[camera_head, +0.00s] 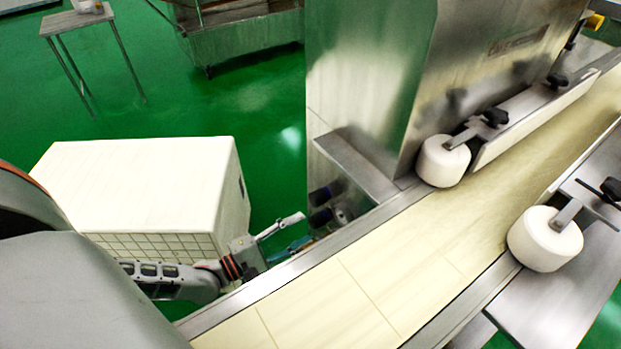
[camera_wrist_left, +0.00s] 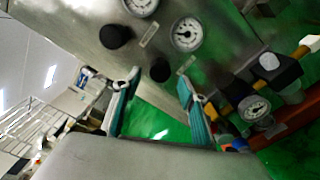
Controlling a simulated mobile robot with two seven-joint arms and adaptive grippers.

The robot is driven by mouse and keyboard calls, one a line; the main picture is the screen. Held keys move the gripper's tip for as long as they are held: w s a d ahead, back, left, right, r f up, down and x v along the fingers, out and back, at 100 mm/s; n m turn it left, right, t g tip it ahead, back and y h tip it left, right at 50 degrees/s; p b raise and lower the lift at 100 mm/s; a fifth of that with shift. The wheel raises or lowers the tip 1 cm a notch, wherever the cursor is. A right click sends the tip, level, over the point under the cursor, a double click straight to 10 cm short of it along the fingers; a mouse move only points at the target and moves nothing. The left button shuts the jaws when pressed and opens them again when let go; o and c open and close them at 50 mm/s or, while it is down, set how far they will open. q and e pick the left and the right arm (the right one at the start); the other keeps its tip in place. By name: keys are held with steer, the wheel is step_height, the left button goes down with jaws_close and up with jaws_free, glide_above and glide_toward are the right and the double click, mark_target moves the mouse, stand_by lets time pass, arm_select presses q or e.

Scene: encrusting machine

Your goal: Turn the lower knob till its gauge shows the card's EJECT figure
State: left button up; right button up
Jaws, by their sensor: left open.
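The machine's side panel (camera_wrist_left: 85,22) fills the top of the left wrist view. On it are two black knobs, each with a white gauge. The lower knob (camera_wrist_left: 159,70) pairs with the lower gauge (camera_wrist_left: 187,33), whose figures are too small to read. The upper knob (camera_wrist_left: 115,36) and upper gauge (camera_wrist_left: 140,5) are to the left. My left gripper (camera_wrist_left: 158,82) is open, its fingertips either side of the lower knob in that view. In the head view, the gripper (camera_head: 303,230) is just left of the lower knob (camera_head: 320,217), apparently not touching. No card is discernible.
A conveyor belt (camera_head: 400,282) with a metal side rail runs close beside my left gripper. A white-topped box (camera_head: 140,185) stands left, near my arm. Another small gauge (camera_wrist_left: 255,107) with fittings is at right in the wrist view. Green floor lies behind.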

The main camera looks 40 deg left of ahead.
arm_select(q)
steer(key=v, duration=0.7)
steer(key=shift+w, duration=0.1)
